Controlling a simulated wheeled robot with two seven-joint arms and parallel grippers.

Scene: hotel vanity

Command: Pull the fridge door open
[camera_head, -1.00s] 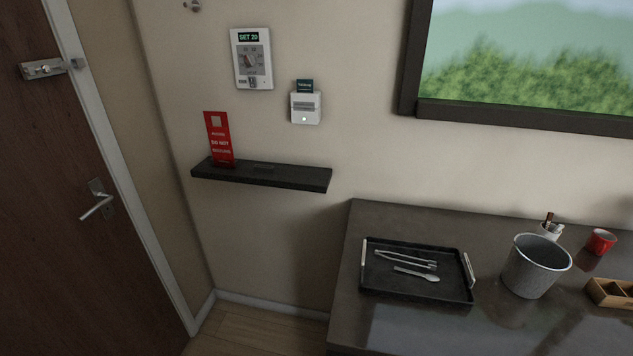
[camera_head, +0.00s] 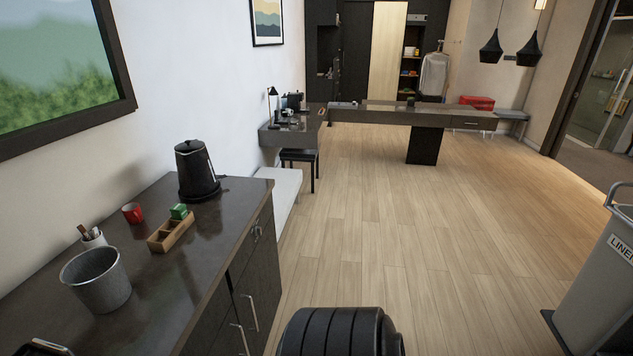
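No door in view is clearly marked as the fridge. The dark cabinet front (camera_head: 240,268) below the vanity counter (camera_head: 190,245) has upright bar handles, one of them a silver handle (camera_head: 254,312) low on the front. These cabinet doors look shut. The lower part of the front is cut off by the picture's bottom edge. Neither of my grippers shows in the head view. A black ribbed part at the bottom middle seems to be mine.
A black kettle (camera_head: 196,172), a wooden box (camera_head: 171,232), a red mug (camera_head: 132,212) and a grey bucket (camera_head: 97,280) stand on the counter. A linen cart (camera_head: 596,290) stands at the right. The wood floor (camera_head: 430,230) between is clear.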

